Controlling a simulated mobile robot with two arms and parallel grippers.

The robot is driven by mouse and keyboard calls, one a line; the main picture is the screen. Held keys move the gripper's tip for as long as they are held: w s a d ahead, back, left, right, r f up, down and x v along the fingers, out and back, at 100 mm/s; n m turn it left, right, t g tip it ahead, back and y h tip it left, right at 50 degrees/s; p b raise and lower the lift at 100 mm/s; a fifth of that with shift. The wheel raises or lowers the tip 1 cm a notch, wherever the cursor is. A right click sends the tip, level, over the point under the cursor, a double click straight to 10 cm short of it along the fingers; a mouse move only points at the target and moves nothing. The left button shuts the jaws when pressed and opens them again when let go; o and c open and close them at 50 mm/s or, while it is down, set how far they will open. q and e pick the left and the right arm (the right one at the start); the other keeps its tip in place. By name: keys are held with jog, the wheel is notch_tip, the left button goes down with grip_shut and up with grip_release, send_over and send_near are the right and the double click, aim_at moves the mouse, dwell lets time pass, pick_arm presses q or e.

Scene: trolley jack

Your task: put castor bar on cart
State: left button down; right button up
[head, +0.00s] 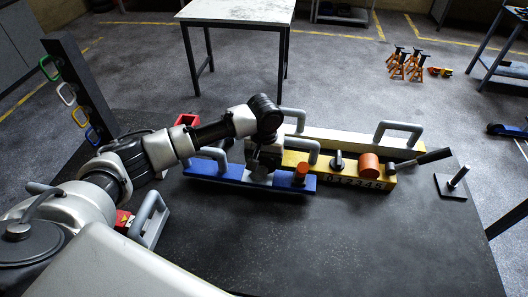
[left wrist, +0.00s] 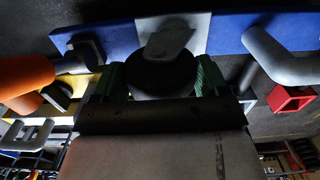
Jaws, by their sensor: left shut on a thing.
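A blue bar (head: 218,178), which looks like the castor bar, lies on the dark top with grey handles and an orange knob. In the left wrist view the blue bar (left wrist: 120,38) crosses the top of the picture, with a grey plate and a dark round wheel at its middle. My left gripper (head: 262,172) comes down on the bar's middle. In the left wrist view its green-padded fingers (left wrist: 158,78) are shut on the dark wheel. My right gripper is not in view. I cannot tell which surface is the cart.
A yellow bar (head: 345,178) with an orange cylinder and dark lever lies just behind the blue bar, with a white bar (head: 345,140) beyond. A black plate with a post (head: 450,188) stands at right. The front of the dark top (head: 330,240) is clear.

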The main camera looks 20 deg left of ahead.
pick_arm(q)
jog(key=shift+w+f, duration=0.1)
jog(key=shift+f, duration=1.2)
jog(key=shift+c, duration=1.7)
grip_release()
jog(key=shift+f, duration=0.2)
jog(key=o, duration=0.3)
jog(key=shift+o, duration=0.2)
jog(key=shift+r, duration=0.2)
notch_tip(320, 180, up, 12)
jog(key=shift+f+b, duration=0.1)
jog(key=shift+b, duration=0.85)
